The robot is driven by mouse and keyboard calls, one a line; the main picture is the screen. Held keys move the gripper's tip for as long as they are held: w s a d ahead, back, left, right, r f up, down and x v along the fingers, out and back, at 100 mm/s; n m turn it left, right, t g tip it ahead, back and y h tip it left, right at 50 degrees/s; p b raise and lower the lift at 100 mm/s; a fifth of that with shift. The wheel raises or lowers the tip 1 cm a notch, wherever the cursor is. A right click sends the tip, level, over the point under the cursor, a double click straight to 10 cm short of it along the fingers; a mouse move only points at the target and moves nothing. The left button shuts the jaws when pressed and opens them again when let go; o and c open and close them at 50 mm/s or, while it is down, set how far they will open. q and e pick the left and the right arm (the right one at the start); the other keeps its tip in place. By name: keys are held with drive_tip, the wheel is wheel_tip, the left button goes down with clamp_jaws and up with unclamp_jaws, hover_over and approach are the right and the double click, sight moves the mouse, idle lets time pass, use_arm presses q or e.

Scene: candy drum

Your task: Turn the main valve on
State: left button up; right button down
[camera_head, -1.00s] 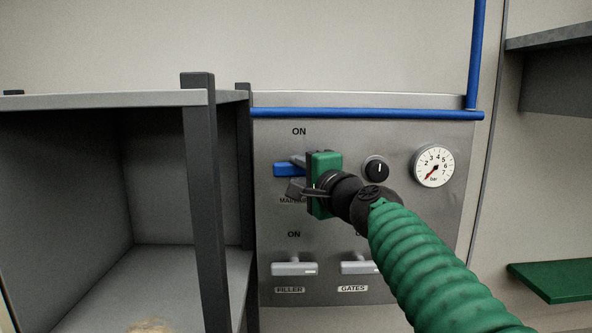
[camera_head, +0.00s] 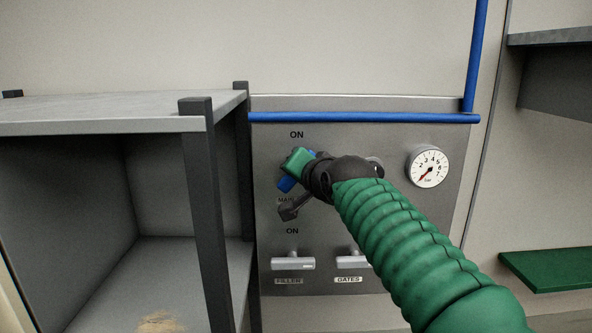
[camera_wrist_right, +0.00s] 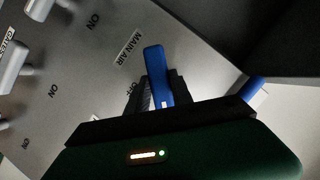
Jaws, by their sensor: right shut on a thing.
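The main valve's blue handle (camera_head: 286,184) is on the grey control panel, under the upper ON label and partly hidden by my right gripper. My right gripper (camera_wrist_right: 157,92) is shut on this handle; in the head view the gripper (camera_head: 292,188) is rolled and partly hides the valve's label. My left gripper is not in view.
Grey FILLER (camera_head: 293,263) and GATES (camera_head: 352,262) handles sit lower on the panel; my arm partly covers GATES. A pressure gauge (camera_head: 428,167) is at right. A blue pipe (camera_head: 380,117) runs along the top. A grey shelf unit (camera_head: 110,112) stands close at left.

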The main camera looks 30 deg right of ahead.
drive_tip(key=shift+a+r+n+g+h+b, duration=0.15)
drive_tip(key=shift+n+g+h+b, duration=0.4)
drive_tip(key=shift+n, duration=0.8)
drive_tip(key=shift+d+r+n+g+h+b, duration=0.1)
drive_tip(key=shift+r+n+g+h+b, duration=0.15)
drive_tip(key=shift+n+g+h, duration=0.8)
drive_tip(key=shift+n+t, duration=0.4)
drive_tip(key=c, duration=1.4)
unclamp_jaws()
drive_tip(key=shift+w, duration=0.1)
drive_tip(key=shift+o, duration=1.2)
drive_tip(key=shift+f, duration=0.1)
drive_tip(key=shift+o, duration=0.2)
drive_tip(key=shift+w+f, duration=0.1)
drive_tip(key=shift+w, duration=0.05)
